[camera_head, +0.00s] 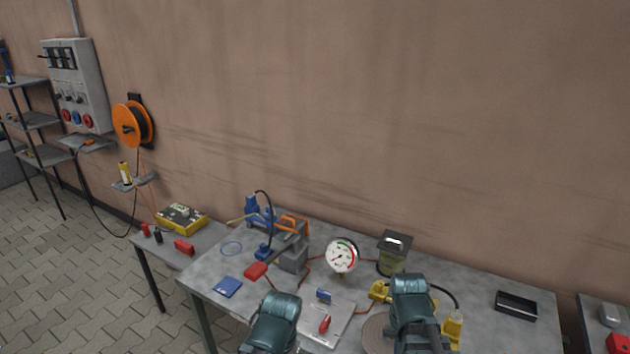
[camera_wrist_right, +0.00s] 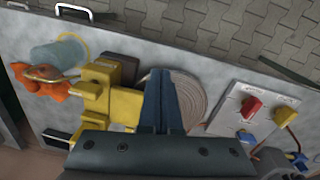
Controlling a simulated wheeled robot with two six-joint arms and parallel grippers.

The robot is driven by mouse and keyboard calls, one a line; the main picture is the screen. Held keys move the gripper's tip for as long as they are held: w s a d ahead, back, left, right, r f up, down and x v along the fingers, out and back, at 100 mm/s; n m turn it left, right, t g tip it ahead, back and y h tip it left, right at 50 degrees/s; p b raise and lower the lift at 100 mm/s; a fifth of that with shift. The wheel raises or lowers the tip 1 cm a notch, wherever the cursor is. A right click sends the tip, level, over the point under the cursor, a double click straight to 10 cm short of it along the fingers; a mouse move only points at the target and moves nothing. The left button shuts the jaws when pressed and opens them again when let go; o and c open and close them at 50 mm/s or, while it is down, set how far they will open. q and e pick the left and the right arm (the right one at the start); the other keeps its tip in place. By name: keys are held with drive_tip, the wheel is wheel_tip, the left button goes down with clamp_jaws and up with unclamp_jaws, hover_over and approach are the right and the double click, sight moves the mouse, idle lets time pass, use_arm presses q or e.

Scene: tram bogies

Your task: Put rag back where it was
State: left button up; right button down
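An orange crumpled thing (camera_wrist_right: 42,80), which looks like the rag, lies on the grey workbench at the left of the right wrist view. It is beside a blue-grey cylinder (camera_wrist_right: 58,55), and a metal loop shows over it. I cannot make it out in the head view. My right gripper (camera_wrist_right: 161,75) shows dark blue fingers close together with nothing visible between them.
The workbench (camera_head: 205,275) carries a round gauge (camera_head: 341,257), a green canister (camera_head: 394,252), a blue pad (camera_head: 228,286), a plate with a red lever (camera_head: 324,324) and a black tray (camera_head: 516,305). The bench between gauge and tray is partly free.

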drive_tip(key=s+a+f+n+b, duration=0.1)
drive_tip(key=a+n, duration=0.3)
drive_tip(key=a, duration=0.4)
drive_tip(key=s+a+f+n+b, duration=0.1)
drive_tip(key=a+n, duration=0.3)
drive_tip(key=a, duration=0.5)
drive_tip(key=shift+s+f+h, duration=0.3)
drive_tip(key=shift+s+f, duration=0.2)
drive_tip(key=shift+f, duration=0.05)
idle(0.6)
